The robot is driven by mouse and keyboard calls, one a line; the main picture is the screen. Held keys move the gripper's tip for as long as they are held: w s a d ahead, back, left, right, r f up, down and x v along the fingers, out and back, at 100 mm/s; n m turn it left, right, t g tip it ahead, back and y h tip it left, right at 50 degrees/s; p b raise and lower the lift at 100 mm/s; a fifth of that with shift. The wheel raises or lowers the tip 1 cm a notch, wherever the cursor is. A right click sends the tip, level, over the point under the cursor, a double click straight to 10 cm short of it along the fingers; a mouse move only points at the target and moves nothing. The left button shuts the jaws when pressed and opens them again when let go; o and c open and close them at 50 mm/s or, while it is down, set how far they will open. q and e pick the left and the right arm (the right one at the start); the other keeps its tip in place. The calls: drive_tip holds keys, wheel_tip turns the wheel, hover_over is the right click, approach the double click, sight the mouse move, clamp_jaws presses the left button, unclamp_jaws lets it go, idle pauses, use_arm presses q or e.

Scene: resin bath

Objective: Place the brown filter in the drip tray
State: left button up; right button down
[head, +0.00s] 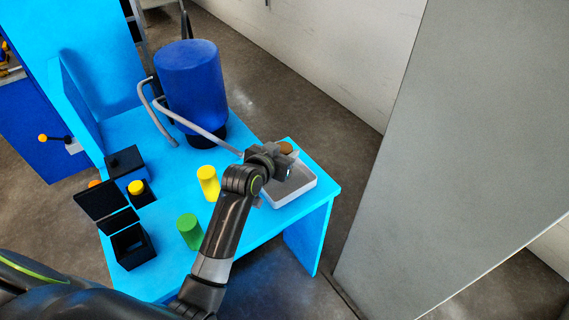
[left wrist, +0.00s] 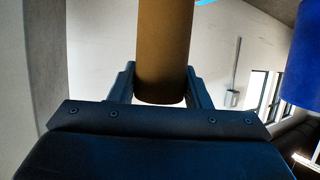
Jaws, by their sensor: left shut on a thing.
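The brown filter (left wrist: 165,50) is a cylinder held between the two fingers of my left gripper in the left wrist view. In the head view only a small part of the brown filter (head: 286,148) shows past the gripper. My left gripper (head: 284,162) is shut on it, over or near the far left part of the drip tray. The drip tray (head: 297,195) is a shallow light-grey tray at the right end of the blue table. The arm hides part of the tray, and I cannot tell the filter's height above it. My right gripper is not in view.
A yellow cylinder (head: 208,183) and a green cylinder (head: 189,231) stand on the blue table (head: 262,228) left of my arm. A big blue tank (head: 191,80) with a grey hose stands behind. Black boxes (head: 131,245) sit at the left. A grey panel (head: 455,150) rises at right.

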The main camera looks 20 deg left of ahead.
use_arm(q)
drive_tip(key=shift+f, duration=1.95)
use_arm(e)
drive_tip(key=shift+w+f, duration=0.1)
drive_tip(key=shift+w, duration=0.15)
use_arm(q)
drive_tip(key=shift+f, duration=0.1)
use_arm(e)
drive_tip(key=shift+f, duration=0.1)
use_arm(q)
drive_tip(key=o, duration=1)
drive_tip(key=shift+f, duration=0.1)
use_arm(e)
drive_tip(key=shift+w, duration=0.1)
use_arm(q)
drive_tip(key=shift+r, duration=0.25)
drive_tip(key=v, duration=1.2)
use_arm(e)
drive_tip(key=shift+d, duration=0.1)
use_arm(q)
drive_tip(key=shift+f, duration=0.15)
